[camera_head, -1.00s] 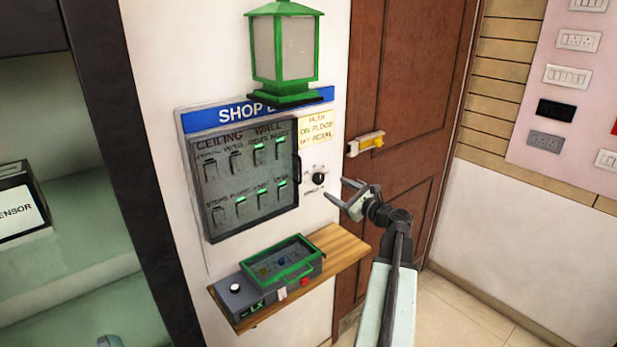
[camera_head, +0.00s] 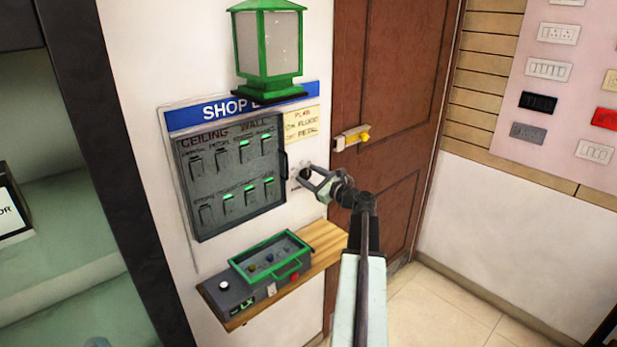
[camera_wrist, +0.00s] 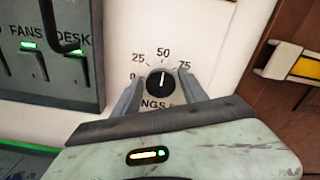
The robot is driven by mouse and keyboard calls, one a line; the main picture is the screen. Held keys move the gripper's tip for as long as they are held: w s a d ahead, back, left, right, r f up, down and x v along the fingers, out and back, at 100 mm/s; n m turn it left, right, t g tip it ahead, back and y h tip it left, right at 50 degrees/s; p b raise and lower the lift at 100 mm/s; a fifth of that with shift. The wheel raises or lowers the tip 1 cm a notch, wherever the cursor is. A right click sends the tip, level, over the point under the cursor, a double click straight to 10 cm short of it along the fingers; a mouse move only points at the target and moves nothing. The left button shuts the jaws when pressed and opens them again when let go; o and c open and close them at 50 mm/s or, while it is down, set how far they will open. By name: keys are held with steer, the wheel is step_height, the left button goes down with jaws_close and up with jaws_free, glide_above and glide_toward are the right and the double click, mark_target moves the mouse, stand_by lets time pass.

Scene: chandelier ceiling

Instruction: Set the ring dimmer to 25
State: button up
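The ring dimmer is a round black knob (camera_wrist: 160,82) on a white plate, with a printed scale showing 0, 25, 50 and 75. Its white pointer line points up, at about 50. Lettering below it, partly hidden, ends in "NGS". My gripper (camera_wrist: 162,88) is open, with one finger at the left and one at the right of the knob. I cannot tell whether either finger touches it. In the head view my gripper (camera_head: 314,184) is at the knob (camera_head: 305,173), right of the switch panel, and partly covers it.
The grey switch panel (camera_head: 233,220), with a dark handle at its right edge, is close on the left. A green lantern (camera_head: 268,50) sticks out above. A wooden shelf (camera_head: 325,240) with a green-framed box (camera_head: 270,258) is below. A brown door with a yellow latch (camera_head: 352,138) is right.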

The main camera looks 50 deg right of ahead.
steer(key=shift+a, duration=0.1)
jaws_close()
steer(key=shift+n, duration=0.3)
steer(key=n, duration=0.4)
steer(key=shift+f+n, duration=0.1)
steer(key=shift+n, duration=0.2)
steer(key=shift+a+f+n, duration=0.1)
steer(key=shift+a+n, duration=0.05)
steer(key=shift+n, duration=2.15)
steer(key=shift+o, duration=2.1)
jaws_free()
